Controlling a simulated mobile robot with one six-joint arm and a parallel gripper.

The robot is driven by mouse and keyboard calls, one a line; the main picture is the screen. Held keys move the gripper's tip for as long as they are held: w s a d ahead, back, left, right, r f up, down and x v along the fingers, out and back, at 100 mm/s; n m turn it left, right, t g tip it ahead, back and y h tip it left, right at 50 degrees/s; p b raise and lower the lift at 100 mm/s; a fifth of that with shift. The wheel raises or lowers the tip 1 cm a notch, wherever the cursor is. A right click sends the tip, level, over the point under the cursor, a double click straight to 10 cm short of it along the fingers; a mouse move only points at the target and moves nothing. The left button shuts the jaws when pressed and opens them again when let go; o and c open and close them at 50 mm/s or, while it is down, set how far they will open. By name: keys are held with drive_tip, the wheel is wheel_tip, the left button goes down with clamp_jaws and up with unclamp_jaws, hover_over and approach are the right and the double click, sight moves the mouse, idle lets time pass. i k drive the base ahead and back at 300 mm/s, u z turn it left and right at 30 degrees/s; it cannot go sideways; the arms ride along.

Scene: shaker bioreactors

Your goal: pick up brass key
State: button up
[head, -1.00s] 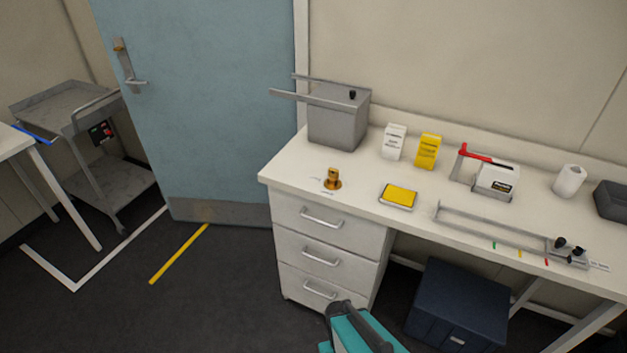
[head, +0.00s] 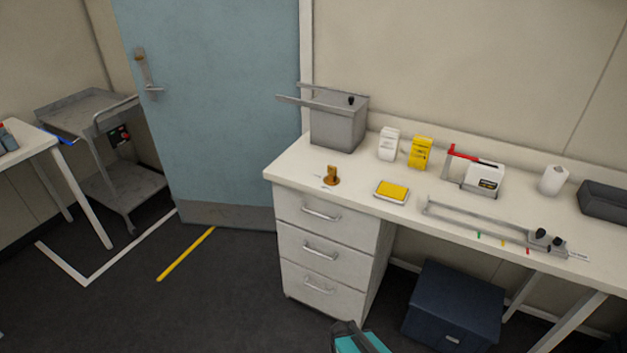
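A small brass object (head: 332,176), which looks like the brass key on a round base, stands upright near the left front corner of the white desk (head: 295,172). It is too small to make out its exact shape. Part of my arm, teal and dark grey, shows at the bottom edge, below the desk top and in front of the drawers. My gripper's fingertips cannot be made out, and nothing of mine touches the brass object.
A grey metal box (head: 337,128) stands behind the brass object. A yellow pad (head: 392,191) lies to its right, and a metal rail (head: 485,220) lies farther right. Drawers (head: 322,250) and a dark blue box (head: 452,305) are below.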

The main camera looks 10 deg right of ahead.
sight(332, 170)
drive_tip(key=u, duration=0.05)
drive_tip(key=k, duration=0.45)
drive_tip(key=z, duration=0.2)
drive_tip(key=i, duration=0.9)
drive_tip(key=z, duration=1.25)
drive_tip(key=k, duration=0.1)
drive_tip(key=u, duration=2.85)
